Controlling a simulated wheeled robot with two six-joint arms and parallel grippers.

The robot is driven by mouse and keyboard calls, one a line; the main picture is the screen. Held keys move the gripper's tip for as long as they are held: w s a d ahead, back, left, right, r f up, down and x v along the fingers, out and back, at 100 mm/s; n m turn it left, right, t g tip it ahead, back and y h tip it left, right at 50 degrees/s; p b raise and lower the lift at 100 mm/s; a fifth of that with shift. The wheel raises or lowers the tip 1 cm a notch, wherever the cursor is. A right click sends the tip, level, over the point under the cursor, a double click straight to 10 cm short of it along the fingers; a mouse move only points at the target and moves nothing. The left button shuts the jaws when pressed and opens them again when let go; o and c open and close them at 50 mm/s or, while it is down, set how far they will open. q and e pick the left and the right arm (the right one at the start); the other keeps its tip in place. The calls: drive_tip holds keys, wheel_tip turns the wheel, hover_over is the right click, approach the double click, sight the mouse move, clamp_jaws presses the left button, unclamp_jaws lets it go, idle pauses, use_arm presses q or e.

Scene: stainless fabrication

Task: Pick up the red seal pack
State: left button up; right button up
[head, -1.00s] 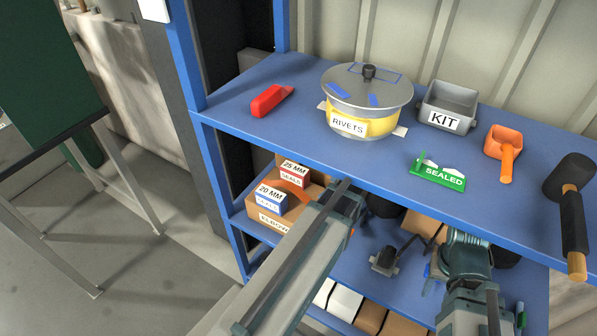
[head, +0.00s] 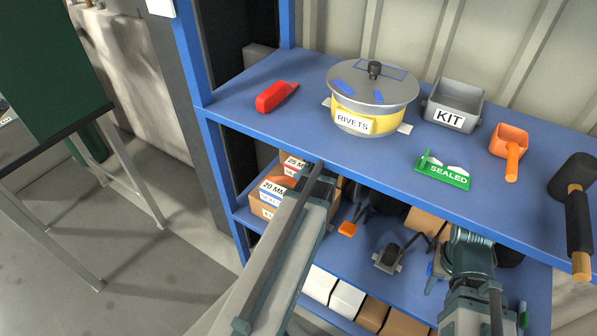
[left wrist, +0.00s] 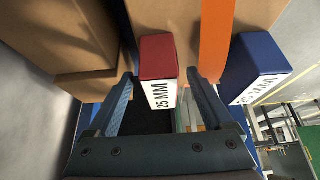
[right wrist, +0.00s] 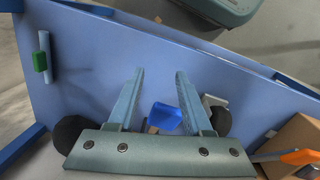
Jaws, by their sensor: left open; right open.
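The red seal pack (head: 291,167) is a small box with a white "25 MM" label. It sits on the lower shelf, partly hidden by my left arm in the head view. In the left wrist view the red pack (left wrist: 158,58) lies between the two fingers of my left gripper (left wrist: 161,80), which is open. I cannot tell whether the fingers touch it. A similar blue pack (head: 270,190) marked "20 MM" is close by; in the left wrist view it is right of the right finger. My right gripper (right wrist: 159,73) is open and empty, over the lower shelf.
A cardboard box (head: 258,209) is beside the packs, and an orange strip (left wrist: 215,45) runs between them. The upper blue shelf edge (head: 330,158) is close above my left gripper. On it stand a rivets pot (head: 371,95), a kit bin (head: 455,100) and a green sealed sign (head: 444,175).

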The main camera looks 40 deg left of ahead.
use_arm(q)
drive_tip(key=shift+s+a+f+b, duration=0.1)
drive_tip(key=shift+a+f+b, duration=0.2)
drive_tip(key=shift+a, duration=0.25)
drive_tip(key=shift+a+f+b, duration=0.3)
drive_tip(key=shift+a, duration=0.25)
clamp_jaws()
